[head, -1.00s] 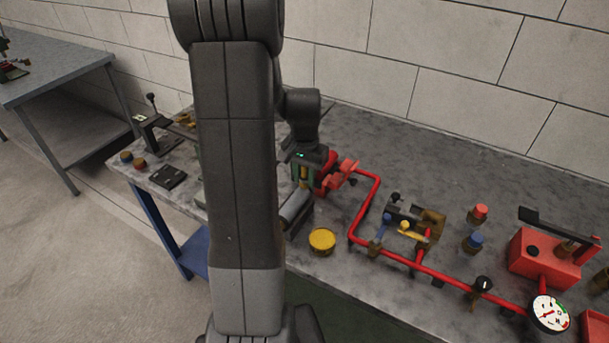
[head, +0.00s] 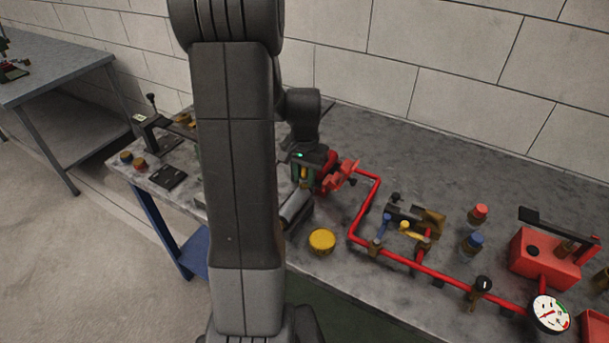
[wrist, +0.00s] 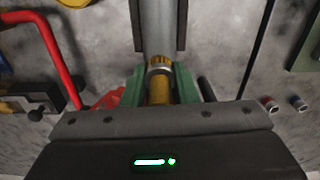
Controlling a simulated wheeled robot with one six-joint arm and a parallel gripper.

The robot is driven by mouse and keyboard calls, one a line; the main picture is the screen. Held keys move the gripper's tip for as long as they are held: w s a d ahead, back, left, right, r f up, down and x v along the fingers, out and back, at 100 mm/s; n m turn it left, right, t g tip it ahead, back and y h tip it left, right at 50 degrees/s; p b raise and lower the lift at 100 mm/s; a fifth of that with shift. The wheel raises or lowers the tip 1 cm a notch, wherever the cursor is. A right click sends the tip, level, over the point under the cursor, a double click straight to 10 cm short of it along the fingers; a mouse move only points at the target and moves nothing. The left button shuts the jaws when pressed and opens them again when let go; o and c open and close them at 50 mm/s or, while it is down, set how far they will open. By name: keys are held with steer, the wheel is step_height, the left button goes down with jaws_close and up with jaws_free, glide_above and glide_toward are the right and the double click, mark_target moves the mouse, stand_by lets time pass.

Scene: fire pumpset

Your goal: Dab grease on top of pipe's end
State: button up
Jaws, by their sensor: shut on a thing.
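My gripper (wrist: 159,92) is shut on a yellow-brown cylindrical tool, perhaps a grease brush (wrist: 158,91), gripped between its green fingers. The grey pipe (wrist: 158,28) lies straight ahead of the fingers in the wrist view, between dark side rails. A brass-coloured ring sits where tool and pipe meet in this view; I cannot tell if they touch. In the head view my gripper (head: 303,174) is just behind the grey pipe (head: 296,206), partly hidden by my arm. A round yellow tin (head: 322,241) stands on the bench right of the pipe.
Red piping (head: 400,258) with valves runs along the bench (head: 440,175) to a pressure gauge (head: 550,313) and a red pump box (head: 543,258). Red parts (head: 341,176) stand close to the gripper's right. The bench behind the piping is clear.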

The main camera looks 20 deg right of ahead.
steer(key=shift+w, duration=0.1)
steer(key=shift+w+d, duration=0.75)
steer(key=shift+d, duration=0.15)
stand_by(1.4)
steer(key=shift+s+a, duration=0.85)
steer(key=shift+a, duration=0.1)
steer(key=shift+w+d, duration=0.1)
stand_by(2.1)
steer(key=shift+w+d, duration=0.75)
steer(key=shift+d, duration=0.1)
steer(key=shift+s+a, duration=0.1)
stand_by(1.2)
